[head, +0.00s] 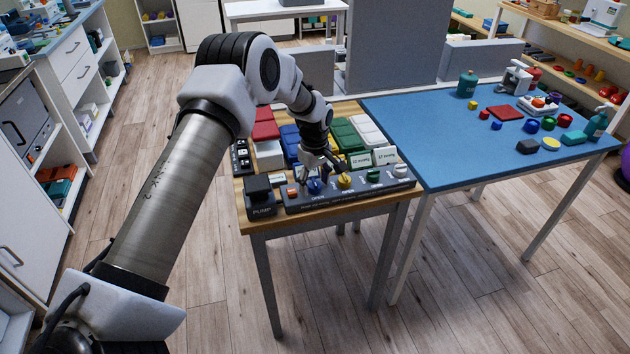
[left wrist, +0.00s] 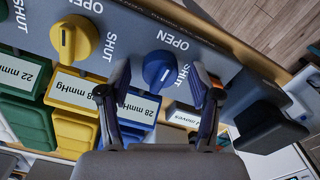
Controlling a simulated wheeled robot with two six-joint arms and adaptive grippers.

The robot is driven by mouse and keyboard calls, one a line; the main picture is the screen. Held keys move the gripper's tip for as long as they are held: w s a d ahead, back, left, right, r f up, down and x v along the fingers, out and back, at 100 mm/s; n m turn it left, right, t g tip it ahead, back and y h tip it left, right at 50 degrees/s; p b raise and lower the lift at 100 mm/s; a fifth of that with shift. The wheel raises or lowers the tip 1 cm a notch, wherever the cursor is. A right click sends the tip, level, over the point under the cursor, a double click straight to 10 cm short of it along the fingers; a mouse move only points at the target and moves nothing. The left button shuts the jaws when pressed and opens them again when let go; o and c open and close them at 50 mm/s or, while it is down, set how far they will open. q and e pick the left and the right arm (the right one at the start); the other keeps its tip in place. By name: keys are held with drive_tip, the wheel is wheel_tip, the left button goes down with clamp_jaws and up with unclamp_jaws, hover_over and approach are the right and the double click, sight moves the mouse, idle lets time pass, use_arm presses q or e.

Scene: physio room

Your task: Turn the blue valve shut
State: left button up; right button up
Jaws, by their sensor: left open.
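The blue valve (head: 314,186) is a round knob on the dark panel (head: 330,200) at the front of the wooden table, partly hidden by my gripper in the head view. My left gripper (head: 318,168) is over the panel, pointing down at the blue valve. Its fingers (left wrist: 161,75) are open, one on each side of the knob in the picture; contact cannot be told. My right gripper is not in view.
A yellow valve (head: 344,181), a green valve (head: 373,175) and a white valve (head: 400,171) stand to the right. An orange-topped knob (head: 291,193) and the PUMP box (head: 260,196) are to the left. Coloured cuffs and pressure cards lie behind. A blue table (head: 440,150) adjoins.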

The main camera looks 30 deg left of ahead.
use_arm(q)
drive_tip(key=shift+s+r, duration=0.1)
drive_tip(key=shift+c, duration=0.7)
drive_tip(key=c, duration=1)
drive_tip(key=shift+m, duration=0.4)
drive_tip(key=m+p, duration=0.1)
drive_tip(key=m, duration=0.2)
drive_tip(key=shift+m, duration=0.3)
drive_tip(key=m, duration=0.4)
drive_tip(key=shift+m, duration=0.3)
drive_tip(key=m, duration=0.4)
drive_tip(key=shift+m, duration=0.3)
drive_tip(key=shift+s+m, duration=0.1)
drive_tip(key=shift+m, duration=2.1)
